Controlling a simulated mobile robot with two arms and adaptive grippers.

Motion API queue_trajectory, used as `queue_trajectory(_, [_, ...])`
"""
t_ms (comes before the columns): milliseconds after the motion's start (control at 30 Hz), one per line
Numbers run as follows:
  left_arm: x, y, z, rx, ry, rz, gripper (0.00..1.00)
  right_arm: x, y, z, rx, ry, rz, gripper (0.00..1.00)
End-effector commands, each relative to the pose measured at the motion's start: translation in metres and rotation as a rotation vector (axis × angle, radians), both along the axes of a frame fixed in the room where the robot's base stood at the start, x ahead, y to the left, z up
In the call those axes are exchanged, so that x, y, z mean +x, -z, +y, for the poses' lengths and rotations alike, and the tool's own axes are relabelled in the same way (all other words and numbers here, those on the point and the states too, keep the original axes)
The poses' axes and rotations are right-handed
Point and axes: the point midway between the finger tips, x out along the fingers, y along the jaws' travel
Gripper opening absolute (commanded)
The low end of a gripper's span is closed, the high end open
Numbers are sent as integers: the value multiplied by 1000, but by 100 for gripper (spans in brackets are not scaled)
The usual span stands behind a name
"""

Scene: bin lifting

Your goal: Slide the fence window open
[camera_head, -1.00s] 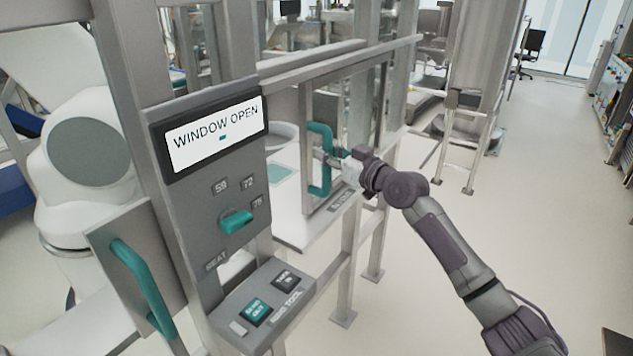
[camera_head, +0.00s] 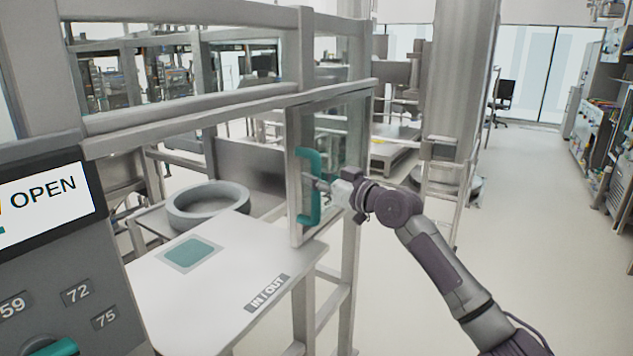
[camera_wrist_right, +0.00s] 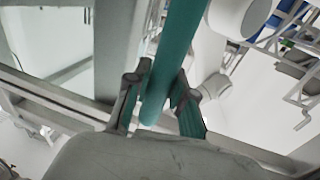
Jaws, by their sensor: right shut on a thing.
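The fence window (camera_head: 345,140) is a clear pane in a grey frame, standing at the right end of its rail. A teal handle (camera_head: 316,160) is fixed upright on its frame. My right gripper (camera_head: 320,185) is shut on this handle at its lower half. In the right wrist view the handle (camera_wrist_right: 172,60) runs between the two fingers of the gripper (camera_wrist_right: 160,105). My left gripper is not in view.
A grey panel (camera_head: 60,250) at the left has a display reading "OPEN" and a teal knob. Bare floor (camera_head: 540,220) lies to the right.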

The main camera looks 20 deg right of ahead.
Motion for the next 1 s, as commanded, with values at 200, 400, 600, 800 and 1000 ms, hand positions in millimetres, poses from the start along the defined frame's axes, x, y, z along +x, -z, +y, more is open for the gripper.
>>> queue_trajectory(200, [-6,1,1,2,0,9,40,0,2,0,-1,0,5,0])
queue_trajectory(400, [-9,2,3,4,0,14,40,0,3,0,-2,0,7,0])
queue_trajectory(600, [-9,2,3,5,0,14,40,0,3,0,-3,-1,6,43])
queue_trajectory(800, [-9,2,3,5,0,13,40,0,2,0,-2,-1,4,50])
queue_trajectory(1000, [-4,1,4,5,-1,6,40,-3,2,-2,-3,0,3,50])
